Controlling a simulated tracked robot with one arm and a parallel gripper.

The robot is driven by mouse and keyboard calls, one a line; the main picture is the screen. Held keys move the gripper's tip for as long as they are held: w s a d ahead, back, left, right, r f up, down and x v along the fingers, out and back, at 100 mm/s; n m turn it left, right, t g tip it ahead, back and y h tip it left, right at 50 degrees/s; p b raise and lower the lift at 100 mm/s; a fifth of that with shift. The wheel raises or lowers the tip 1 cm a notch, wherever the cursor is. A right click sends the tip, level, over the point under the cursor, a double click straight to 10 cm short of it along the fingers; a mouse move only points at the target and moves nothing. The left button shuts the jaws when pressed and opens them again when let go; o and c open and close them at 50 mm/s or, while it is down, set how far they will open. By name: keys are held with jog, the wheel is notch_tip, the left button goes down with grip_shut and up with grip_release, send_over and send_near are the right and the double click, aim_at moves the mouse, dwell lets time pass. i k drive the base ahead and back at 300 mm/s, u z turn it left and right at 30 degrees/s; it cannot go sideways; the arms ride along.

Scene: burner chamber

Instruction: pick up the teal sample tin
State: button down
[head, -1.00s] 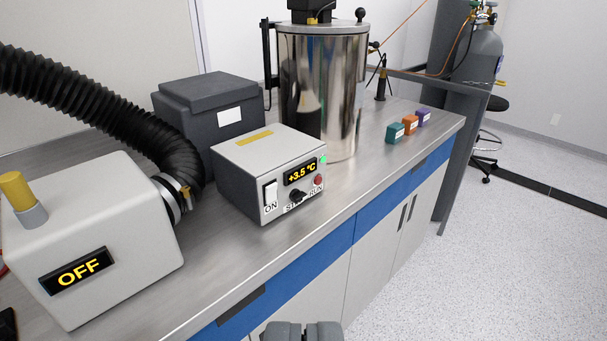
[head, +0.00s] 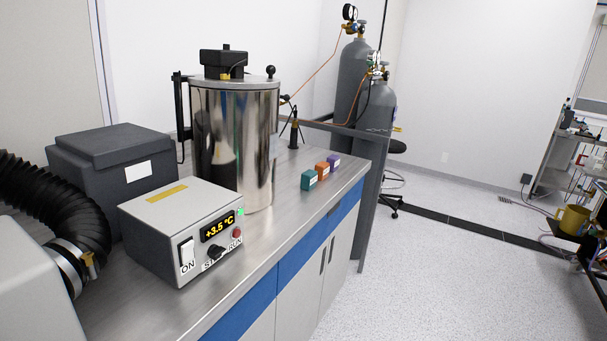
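The teal sample tin (head: 309,180) is a small box with a white label. It stands on the steel bench top towards its far right end, nearest of a row of three tins. An orange tin (head: 322,169) and a purple tin (head: 334,162) stand just behind it. My gripper is not in the picture now, so its state does not show.
A shiny metal vessel (head: 236,140) stands left of the tins. A control box (head: 182,230) reading +3.5 °C sits nearer on the bench (head: 262,238). A dark grey box (head: 112,172) and black hose (head: 60,215) are left. Gas cylinders (head: 379,140) stand beyond the bench. The floor (head: 430,270) at right is open.

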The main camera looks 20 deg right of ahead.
aim_at(309, 180)
jog(key=u, duration=2.1)
jog(key=k, duration=1.45)
jog(key=z, duration=2.3)
jog(key=i, duration=1)
jog(key=u, duration=0.05)
